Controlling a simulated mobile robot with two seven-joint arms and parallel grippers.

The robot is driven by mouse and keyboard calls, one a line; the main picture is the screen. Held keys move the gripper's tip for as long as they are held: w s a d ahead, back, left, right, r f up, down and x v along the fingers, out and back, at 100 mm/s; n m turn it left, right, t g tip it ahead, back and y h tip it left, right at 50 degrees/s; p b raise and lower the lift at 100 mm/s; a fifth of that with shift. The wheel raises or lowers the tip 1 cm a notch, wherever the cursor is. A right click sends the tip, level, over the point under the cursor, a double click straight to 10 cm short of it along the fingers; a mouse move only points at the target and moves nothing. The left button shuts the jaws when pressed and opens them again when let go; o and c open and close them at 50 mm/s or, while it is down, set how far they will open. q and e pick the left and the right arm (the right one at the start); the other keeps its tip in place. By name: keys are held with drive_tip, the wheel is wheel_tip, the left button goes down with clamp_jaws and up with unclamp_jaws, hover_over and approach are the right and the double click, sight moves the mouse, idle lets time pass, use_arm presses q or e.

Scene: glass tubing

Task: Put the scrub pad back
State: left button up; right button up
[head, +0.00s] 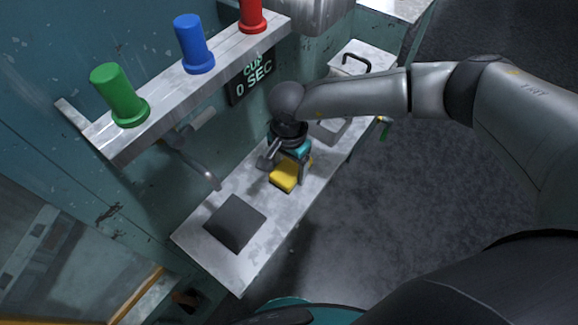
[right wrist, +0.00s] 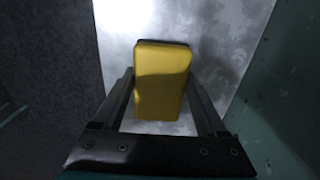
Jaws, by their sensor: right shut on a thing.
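The scrub pad (head: 283,178) is a yellow block with a dark layer along one edge. In the right wrist view the pad (right wrist: 161,85) sits between the two fingers. My right gripper (head: 288,166) is shut on it, over the middle of the narrow metal bench. Whether the pad touches the bench or hangs just above it, I cannot tell. A flat dark grey square (head: 235,222) lies on the bench's left part, bare and apart from the pad. My left gripper is not in view.
The grey metal bench (head: 225,270) runs along a teal wall. A shelf (head: 115,143) above it carries green (head: 119,94), blue (head: 194,43) and red (head: 252,14) pegs. A bent metal pipe (head: 200,172) juts out between the shelf and the dark square. A black handle (head: 352,60) is at the far end.

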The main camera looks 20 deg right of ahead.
sight(289, 169)
drive_tip(key=shift+f, duration=0.2)
drive_tip(key=o, duration=1.2)
drive_tip(key=shift+r, duration=0.1)
drive_tip(key=shift+o, duration=0.2)
wheel_tip(289, 169, up, 8)
drive_tip(key=shift+f, duration=0.1)
